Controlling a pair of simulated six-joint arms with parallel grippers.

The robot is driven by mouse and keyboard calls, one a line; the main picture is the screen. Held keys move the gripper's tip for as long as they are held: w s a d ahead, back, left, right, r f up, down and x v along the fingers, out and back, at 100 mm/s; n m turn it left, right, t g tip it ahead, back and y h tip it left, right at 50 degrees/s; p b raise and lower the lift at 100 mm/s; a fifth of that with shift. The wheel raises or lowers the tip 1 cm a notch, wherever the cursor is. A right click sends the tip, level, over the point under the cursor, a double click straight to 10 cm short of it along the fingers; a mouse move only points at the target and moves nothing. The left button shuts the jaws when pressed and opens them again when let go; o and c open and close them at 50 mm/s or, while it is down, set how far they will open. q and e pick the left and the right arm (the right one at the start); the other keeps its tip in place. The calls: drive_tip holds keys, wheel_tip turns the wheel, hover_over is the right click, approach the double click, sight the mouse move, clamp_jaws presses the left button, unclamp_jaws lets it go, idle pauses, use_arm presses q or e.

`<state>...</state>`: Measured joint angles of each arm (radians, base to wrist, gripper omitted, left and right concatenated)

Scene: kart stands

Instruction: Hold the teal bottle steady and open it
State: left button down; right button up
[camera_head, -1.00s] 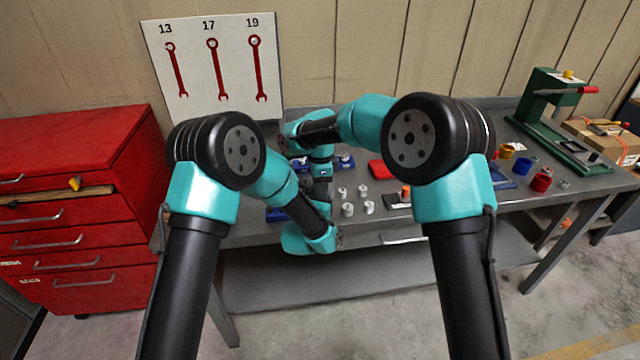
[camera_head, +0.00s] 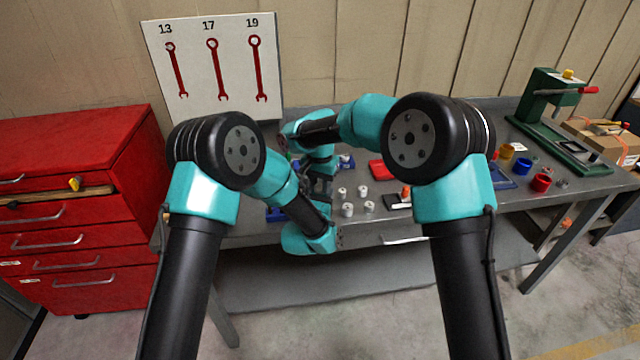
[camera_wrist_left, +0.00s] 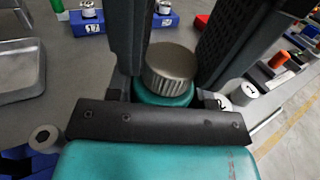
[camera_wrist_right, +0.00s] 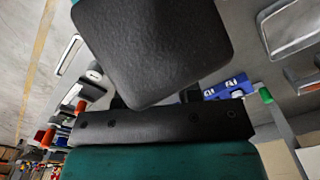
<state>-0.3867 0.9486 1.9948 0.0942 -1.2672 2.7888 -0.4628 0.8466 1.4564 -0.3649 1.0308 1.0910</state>
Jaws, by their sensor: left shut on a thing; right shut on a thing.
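The teal bottle (camera_wrist_left: 160,96) has a ridged grey-brown cap (camera_wrist_left: 172,66) and shows in the left wrist view. My left gripper (camera_wrist_left: 166,102) is shut on the bottle body, its dark bar crossing the lower part of the view. Dark fingers of my right gripper (camera_head: 321,190) stand on both sides of the cap, and that gripper is shut on it. In the head view the bottle is hidden behind my arms. In the right wrist view a large dark panel hides the fingertips and the cap.
Several white cylinders (camera_head: 347,209) stand on the grey bench right of the grippers, with a red tray (camera_head: 379,169) behind. Blue blocks (camera_wrist_left: 92,22) and a metal tray (camera_wrist_left: 18,72) lie near the bottle. A green press (camera_head: 553,115) stands at the far right.

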drive_tip(key=n, duration=0.5)
drive_tip(key=o, duration=1)
drive_tip(key=shift+r, duration=2.3)
drive_tip(key=shift+c, duration=0.3)
